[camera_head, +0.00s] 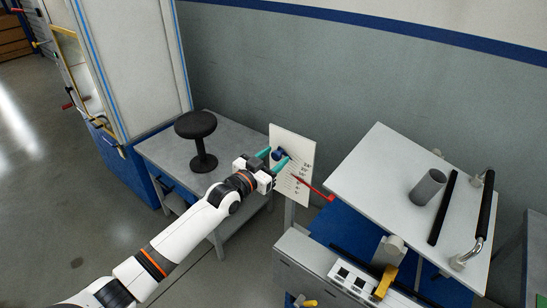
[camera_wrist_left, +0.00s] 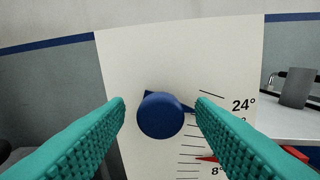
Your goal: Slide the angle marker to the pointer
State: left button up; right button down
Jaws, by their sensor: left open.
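The angle marker is a round blue knob (camera_head: 278,154) on the white scale board (camera_head: 302,142). In the left wrist view the knob (camera_wrist_left: 160,116) sits in front of a dark blue pointed plate (camera_wrist_left: 188,108), beside the upper marks below 24°. My left gripper (camera_head: 274,158) is open at the board, its teal fingers on either side of the knob. In the wrist view the fingertips (camera_wrist_left: 161,106) show gaps to the knob. The red pointer (camera_head: 316,189) reaches the board from the right. Its tip (camera_wrist_left: 207,158) is lower than the knob, near the 8° label. My right gripper is not in view.
A tilted white plate (camera_head: 385,172) with a grey cylinder (camera_head: 427,187) and a black-gripped handle (camera_head: 487,205) stands right of the board. A black stool (camera_head: 196,125) stands on a grey table (camera_head: 170,155) to the left. A grey wall (camera_head: 250,70) is behind.

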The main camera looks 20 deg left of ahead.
pick_arm(q)
jog(key=shift+w+d, duration=0.1)
jog(key=shift+w, duration=0.1)
jog(key=shift+c, duration=0.3)
grip_shut()
notch_tip(320, 180, down, 6)
jog(key=a+n+b, duration=0.1)
jog(key=b, duration=0.4)
jog(key=shift+w+a+n, duration=0.25)
jog(key=shift+a+n, duration=0.1)
jog(key=shift+n, duration=0.05)
jog(key=shift+o, duration=0.3)
grip_release()
